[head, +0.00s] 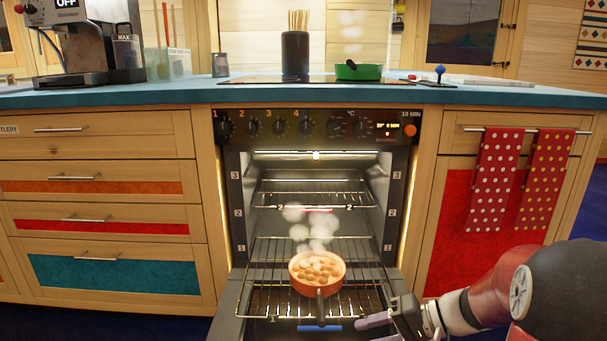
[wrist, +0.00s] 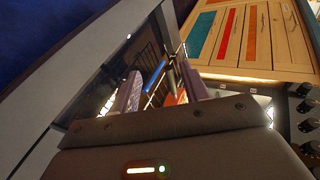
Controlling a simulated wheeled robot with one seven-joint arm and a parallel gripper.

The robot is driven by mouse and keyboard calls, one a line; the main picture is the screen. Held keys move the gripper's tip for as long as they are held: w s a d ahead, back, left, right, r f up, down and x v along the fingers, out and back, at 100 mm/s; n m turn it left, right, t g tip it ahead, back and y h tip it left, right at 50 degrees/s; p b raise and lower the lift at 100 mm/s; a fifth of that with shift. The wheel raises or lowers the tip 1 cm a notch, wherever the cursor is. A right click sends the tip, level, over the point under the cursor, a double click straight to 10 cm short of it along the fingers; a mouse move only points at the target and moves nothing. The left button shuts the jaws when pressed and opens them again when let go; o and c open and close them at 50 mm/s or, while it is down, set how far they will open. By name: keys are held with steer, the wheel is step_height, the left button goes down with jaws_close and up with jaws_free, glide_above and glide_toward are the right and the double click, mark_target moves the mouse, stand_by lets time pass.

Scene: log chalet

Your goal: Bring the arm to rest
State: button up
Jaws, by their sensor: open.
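My gripper (head: 368,328) is low at the right of the open oven (head: 233,215) in the head view, its fingers pointing left. In the wrist view my gripper (wrist: 162,82) has its two pale fingers spread, with nothing visible held between them. An orange pan (head: 318,285) with several round brown pieces stands on the lower oven rack (head: 268,262), steaming. Its handle points toward me. My gripper is to the right of the pan and nearer to me, apart from it. A blue bar (head: 320,328) lies in front of the pan; it also shows in the wrist view (wrist: 155,76).
Drawers (head: 95,185) stand left, and red dotted towels (head: 497,180) hang right. The teal counter (head: 160,94) holds a coffee machine (head: 75,45) and a green pan (head: 358,71).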

steer(key=s+r+n+t+h, duration=0.1)
steer(key=s+r+h, duration=0.4)
steer(key=s, duration=0.4)
steer(key=s+r+n+t+h, duration=0.25)
steer(key=s+h, duration=0.35)
steer(key=s, duration=0.3)
step_height(320, 180, up, 14)
steer(key=d+p, duration=0.1)
steer(key=p, duration=1.1)
steer(key=shift+w+f+m+g+p, duration=0.15)
steer(key=shift+f+m+g+p, duration=0.05)
steer(key=shift+m+g+p, duration=0.2)
steer(key=shift+c, duration=0.3)
